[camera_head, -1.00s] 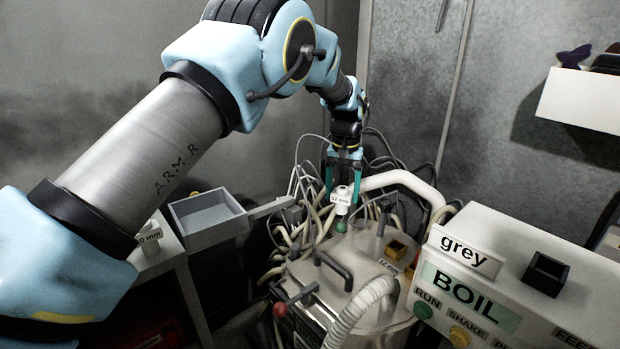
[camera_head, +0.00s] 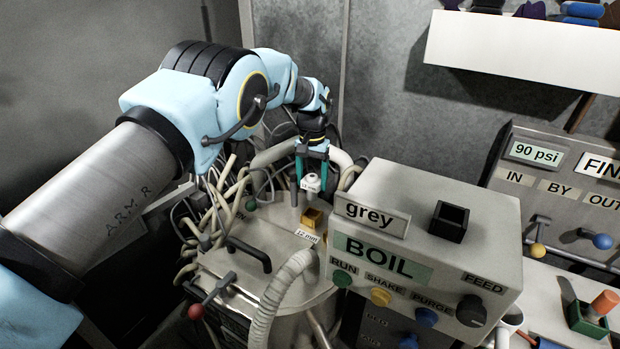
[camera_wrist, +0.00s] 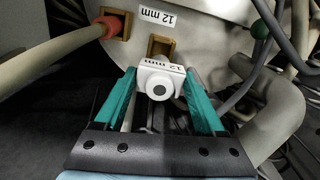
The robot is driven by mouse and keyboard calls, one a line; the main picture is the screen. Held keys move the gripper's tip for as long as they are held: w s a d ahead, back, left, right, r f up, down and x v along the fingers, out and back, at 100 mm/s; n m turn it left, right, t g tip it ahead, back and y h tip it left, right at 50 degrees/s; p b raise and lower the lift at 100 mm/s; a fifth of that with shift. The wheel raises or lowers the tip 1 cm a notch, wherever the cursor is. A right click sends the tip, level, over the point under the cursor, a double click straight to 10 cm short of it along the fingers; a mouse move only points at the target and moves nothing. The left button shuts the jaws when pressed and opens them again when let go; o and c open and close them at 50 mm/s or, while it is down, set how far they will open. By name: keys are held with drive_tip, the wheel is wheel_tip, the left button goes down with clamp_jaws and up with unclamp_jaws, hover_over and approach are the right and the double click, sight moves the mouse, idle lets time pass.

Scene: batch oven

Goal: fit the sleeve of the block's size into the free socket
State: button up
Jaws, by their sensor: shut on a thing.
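My gripper (camera_head: 312,165) is shut on a white sleeve (camera_head: 311,183), held above the round metal lid of the vessel (camera_head: 270,230). In the wrist view the sleeve (camera_wrist: 163,78) sits between the teal fingers and reads "12 mm". A tan, square, open socket (camera_head: 312,217) on the lid shows just below the sleeve in the head view, with a gap between them. In the wrist view this socket (camera_wrist: 160,45) is partly hidden behind the sleeve. A "12 mm" label (camera_head: 306,235) lies beside it. Another tan socket (camera_wrist: 126,22) holds a hose with a red end.
A grey-labelled BOIL control box (camera_head: 425,240) stands close to the right. Pale hoses and cables (camera_head: 215,200) crowd the left and back. A black handle (camera_head: 250,253) and a ribbed hose (camera_head: 285,295) rise from the lid in front. A white shelf (camera_head: 530,60) hangs at upper right.

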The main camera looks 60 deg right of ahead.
sight(312, 194)
drive_tip(key=shift+f, duration=0.1)
drive_tip(key=shift+f+b, duration=1.75)
drive_tip(key=shift+f, duration=0.95)
drive_tip(key=shift+a+f+b, duration=0.1)
drive_tip(key=shift+f+b, duration=1.05)
drive_tip(key=shift+f, duration=0.45)
idle(0.8)
drive_tip(key=o, duration=1.3)
drive_tip(key=shift+r, duration=0.1)
wheel_tip(312, 194, up, 11)
drive_tip(key=shift+f+b, duration=0.2)
drive_tip(key=shift+b, duration=0.65)
